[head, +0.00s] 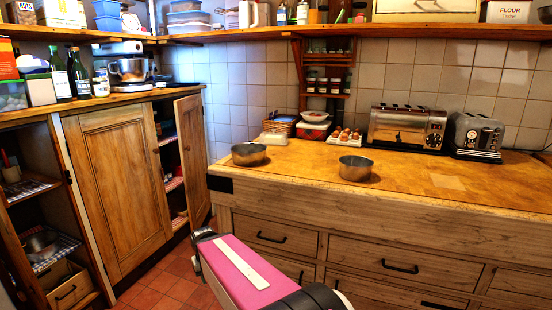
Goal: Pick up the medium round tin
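Two round, open metal tins stand upright on the wooden worktop. The left tin (249,154) is near the worktop's left end. The other tin (355,168) stands to its right and closer to the front edge, and looks about the same size. A third metal vessel (42,244) sits on a low shelf at the left. I cannot tell from this view alone which is the medium one. My pink and dark arm reaches up from the bottom middle, in front of the drawers and apart from the tins. My gripper's fingers do not show.
Behind the tins are an egg tray (345,137), a basket (280,124), a lidded bowl (314,117) and two toasters (407,128) (476,136). The worktop's front middle is clear. A cupboard door (192,158) stands open at the left. A shelf (400,32) runs above.

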